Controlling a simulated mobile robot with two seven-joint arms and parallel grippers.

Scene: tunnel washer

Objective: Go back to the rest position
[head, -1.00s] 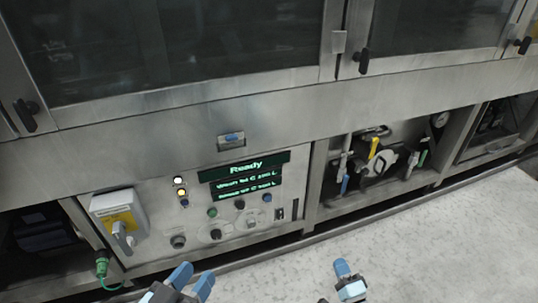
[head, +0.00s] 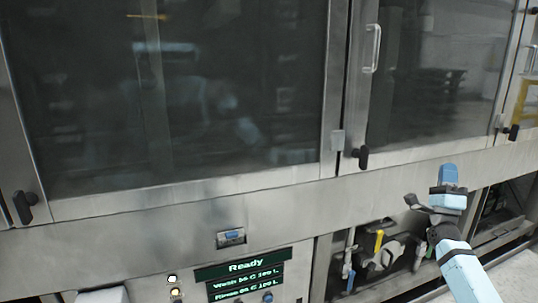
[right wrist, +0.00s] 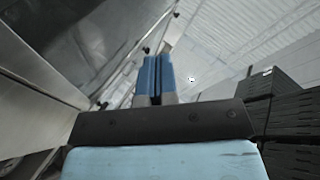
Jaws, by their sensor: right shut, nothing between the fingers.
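My right gripper (head: 449,174) is raised in front of the washer at the right of the head view, with its blue fingertips pointing up. In the right wrist view its two blue fingers (right wrist: 157,76) lie side by side, shut, with nothing between them. My left gripper is not in the head view. The tunnel washer (head: 120,215) fills most of the head view. Its display panel (head: 243,268) reads "Ready" in green at the bottom.
Large dark glass doors (head: 180,100) with black latches (head: 361,157) span the washer above. A door handle (head: 373,48) juts out at upper right. Valves and pipes (head: 379,250) sit in an open bay below. Dark stacked crates (right wrist: 290,110) stand at the right of the right wrist view.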

